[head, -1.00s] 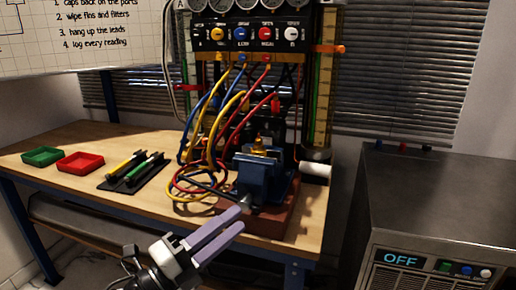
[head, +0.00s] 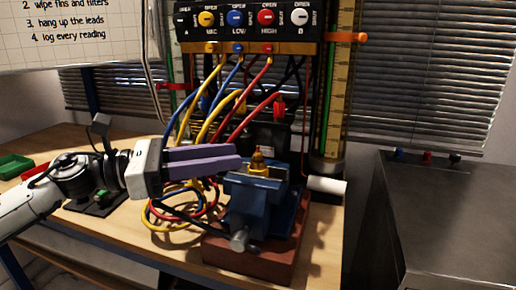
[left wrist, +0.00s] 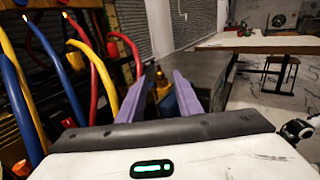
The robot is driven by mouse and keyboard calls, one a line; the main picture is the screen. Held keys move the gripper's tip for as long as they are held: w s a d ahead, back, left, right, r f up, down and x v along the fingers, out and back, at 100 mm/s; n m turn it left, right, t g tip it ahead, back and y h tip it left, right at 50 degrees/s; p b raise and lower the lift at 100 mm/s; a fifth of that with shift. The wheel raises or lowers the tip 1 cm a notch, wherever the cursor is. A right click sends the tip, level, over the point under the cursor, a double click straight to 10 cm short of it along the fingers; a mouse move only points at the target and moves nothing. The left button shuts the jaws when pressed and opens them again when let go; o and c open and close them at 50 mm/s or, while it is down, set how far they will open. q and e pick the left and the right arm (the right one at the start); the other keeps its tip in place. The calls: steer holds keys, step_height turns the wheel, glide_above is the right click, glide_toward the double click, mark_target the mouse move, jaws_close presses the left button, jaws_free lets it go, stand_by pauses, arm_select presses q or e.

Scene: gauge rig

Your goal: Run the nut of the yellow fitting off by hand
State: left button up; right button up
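The yellow, brass-coloured fitting (head: 257,161) stands upright in the jaws of a blue vise (head: 247,200). Its nut is too small to tell apart from the body. My left gripper (head: 240,156) comes in level from the left, its two purple fingertips just beside the fitting at about its height. In the left wrist view the fingers are apart, and the fitting (left wrist: 160,84) shows between and beyond their tips. The left gripper is open and holds nothing. My right gripper is not in view.
The vise sits on a red-brown block (head: 262,258) at the bench's front right. Yellow, blue and red hoses (head: 232,122) hang from the manifold (head: 240,20) close behind the left gripper. A white roll (head: 327,186) lies right of the vise. A grey cabinet (head: 440,215) stands further right.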

mark_target(258, 152)
arm_select(q)
steer(key=x, duration=0.6)
steer(key=shift+w+d, duration=0.15)
steer(key=shift+d, duration=0.35)
